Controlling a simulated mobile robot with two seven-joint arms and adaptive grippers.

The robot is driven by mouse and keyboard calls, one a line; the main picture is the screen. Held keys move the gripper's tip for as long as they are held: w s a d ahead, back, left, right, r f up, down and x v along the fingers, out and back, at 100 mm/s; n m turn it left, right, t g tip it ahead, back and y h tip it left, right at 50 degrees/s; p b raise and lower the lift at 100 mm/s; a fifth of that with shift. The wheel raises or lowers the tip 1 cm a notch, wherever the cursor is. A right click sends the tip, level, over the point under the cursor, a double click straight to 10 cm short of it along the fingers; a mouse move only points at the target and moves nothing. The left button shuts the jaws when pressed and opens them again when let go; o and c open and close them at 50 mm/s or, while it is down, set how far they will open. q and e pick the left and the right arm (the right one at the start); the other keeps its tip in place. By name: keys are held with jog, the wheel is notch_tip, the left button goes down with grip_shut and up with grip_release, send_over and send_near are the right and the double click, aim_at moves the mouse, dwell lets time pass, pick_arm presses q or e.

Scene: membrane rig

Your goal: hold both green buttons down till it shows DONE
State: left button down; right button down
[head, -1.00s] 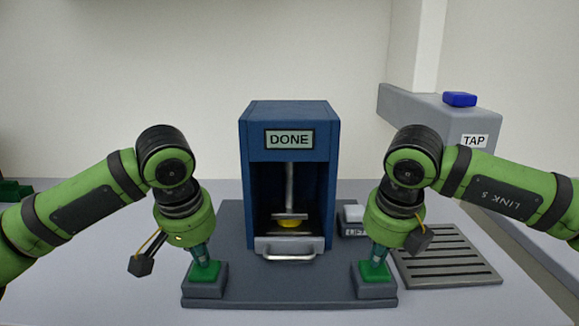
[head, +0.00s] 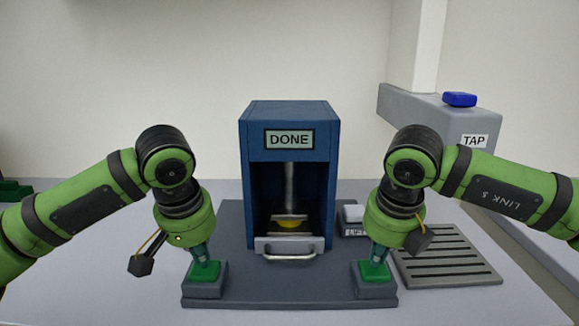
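The blue press rig (head: 290,110) stands at the centre, and its display (head: 289,139) reads DONE. Inside its opening is a metal plunger above a yellow disc (head: 289,224). The left green button (head: 205,271) sits on a grey block at the base's front left. The right green button (head: 374,271) sits on a matching block at the front right. My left gripper (head: 203,260) points down with its tip on the left button. My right gripper (head: 376,260) points down with its tip on the right button. Their fingers are small and partly hidden, so their opening is unclear.
A grey tap unit (head: 440,112) labelled TAP with a blue button (head: 460,99) stands at the right, with a slotted drain grate (head: 447,262) below. A small labelled grey switch (head: 354,216) is partly behind my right arm. A silver handle (head: 288,250) fronts the rig.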

pick_arm(q)
jog(key=shift+s+f, duration=0.1)
jog(key=shift+f, duration=0.25)
pick_arm(e)
jog(key=shift+s+f, duration=0.15)
jog(key=shift+f, duration=0.15)
jog(key=shift+r, duration=3.75)
pick_arm(q)
jog(key=shift+r, duration=0.1)
pick_arm(e)
jog(key=shift+r, duration=0.1)
